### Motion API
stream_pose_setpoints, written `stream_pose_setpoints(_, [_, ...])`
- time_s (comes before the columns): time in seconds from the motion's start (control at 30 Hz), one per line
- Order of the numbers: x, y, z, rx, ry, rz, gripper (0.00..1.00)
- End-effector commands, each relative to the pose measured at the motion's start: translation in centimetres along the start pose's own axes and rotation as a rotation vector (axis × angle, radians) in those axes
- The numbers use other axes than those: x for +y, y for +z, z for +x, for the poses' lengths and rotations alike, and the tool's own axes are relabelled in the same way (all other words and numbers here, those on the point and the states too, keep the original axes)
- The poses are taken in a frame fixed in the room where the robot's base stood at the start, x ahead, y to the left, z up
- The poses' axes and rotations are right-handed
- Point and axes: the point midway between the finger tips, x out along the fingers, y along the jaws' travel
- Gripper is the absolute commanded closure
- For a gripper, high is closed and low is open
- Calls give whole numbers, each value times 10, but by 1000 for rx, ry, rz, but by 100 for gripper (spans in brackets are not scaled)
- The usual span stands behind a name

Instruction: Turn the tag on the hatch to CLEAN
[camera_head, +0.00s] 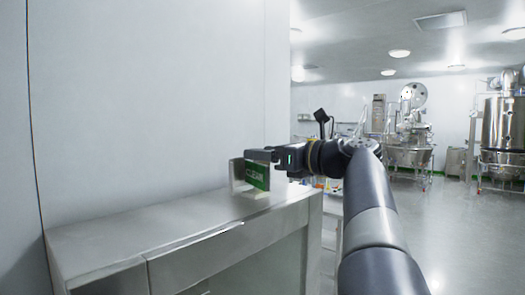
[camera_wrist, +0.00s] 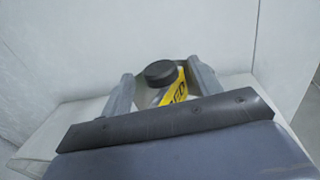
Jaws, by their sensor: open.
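A tag with a green face reading CLEAN (camera_head: 257,175) stands on a pale stand (camera_head: 237,176) on top of a grey cabinet, near its right end. The green face is turned to the head camera. In the wrist view a round black knob (camera_wrist: 160,72) tops the tag, and a yellow face (camera_wrist: 174,93) with partly hidden dark letters shows below it. My gripper (camera_head: 260,156) is at the tag's top from the right. Its jaws are open, one finger on each side of the knob and tag. Contact with the tag cannot be told.
The grey cabinet top (camera_head: 140,231) is bare to the left of the tag. A white wall (camera_head: 150,100) rises behind it. Steel process machines (camera_head: 409,145) stand far back on the right, with open floor (camera_head: 465,225) before them.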

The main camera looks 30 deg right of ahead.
Motion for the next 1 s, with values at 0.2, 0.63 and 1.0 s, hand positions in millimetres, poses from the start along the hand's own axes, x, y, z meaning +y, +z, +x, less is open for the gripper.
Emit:
stream_pose_setpoints(0.2, [0,0,10,0,0,0,41])
stream_pose_setpoints(0.63, [0,0,10,0,0,0,59])
stream_pose_setpoints(1.0, [0,0,10,0,0,0,85])
